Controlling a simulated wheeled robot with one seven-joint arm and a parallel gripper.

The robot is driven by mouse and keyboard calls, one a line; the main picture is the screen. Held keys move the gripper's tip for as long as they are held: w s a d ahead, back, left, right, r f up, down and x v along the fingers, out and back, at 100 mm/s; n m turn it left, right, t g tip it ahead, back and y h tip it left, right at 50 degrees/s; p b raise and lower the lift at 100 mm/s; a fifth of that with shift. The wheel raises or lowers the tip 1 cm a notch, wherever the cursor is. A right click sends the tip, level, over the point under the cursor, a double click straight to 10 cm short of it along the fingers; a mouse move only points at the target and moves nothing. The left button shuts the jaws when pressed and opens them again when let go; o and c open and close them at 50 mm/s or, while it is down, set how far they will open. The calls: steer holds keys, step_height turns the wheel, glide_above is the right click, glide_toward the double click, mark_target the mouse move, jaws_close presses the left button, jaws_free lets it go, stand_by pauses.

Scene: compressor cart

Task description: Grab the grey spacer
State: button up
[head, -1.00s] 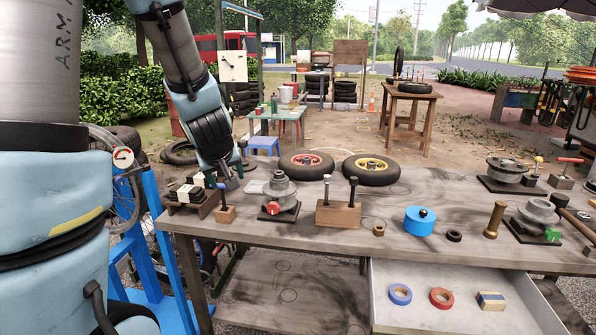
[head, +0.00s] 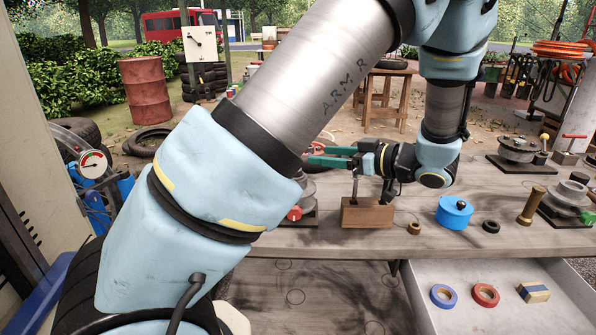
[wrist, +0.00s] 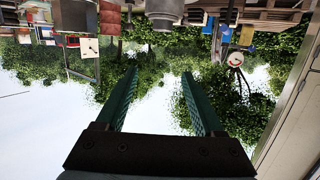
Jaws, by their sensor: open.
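No part is plainly identifiable as the grey spacer. A small dark ring (head: 491,227) and a tan ring (head: 414,228) lie flat on the bench either side of a blue round tin (head: 455,211); I cannot tell whether either is it. My gripper (head: 312,156) is open, its green fingers pointing left above the bench, left of both rings and near the wooden block (head: 368,213). In the wrist view the fingers (wrist: 160,73) are apart with nothing between them. My arm hides the bench's left part.
Several items crowd the bench (head: 330,238): a brass cylinder (head: 530,206), a grey machine part on a dark base (head: 518,148) and another at right. The wooden block's upright posts stand close to my gripper. The open drawer (head: 455,320) holds tape rolls.

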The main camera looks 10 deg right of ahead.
steer(key=shift+w+a+f+p, duration=0.5)
steer(key=shift+w+a+f, duration=0.85)
steer(key=shift+f, duration=0.2)
steer(key=shift+w+a+f+p, duration=0.45)
steer(key=shift+w+a+f, duration=0.85)
steer(key=shift+f, duration=0.25)
jaws_close()
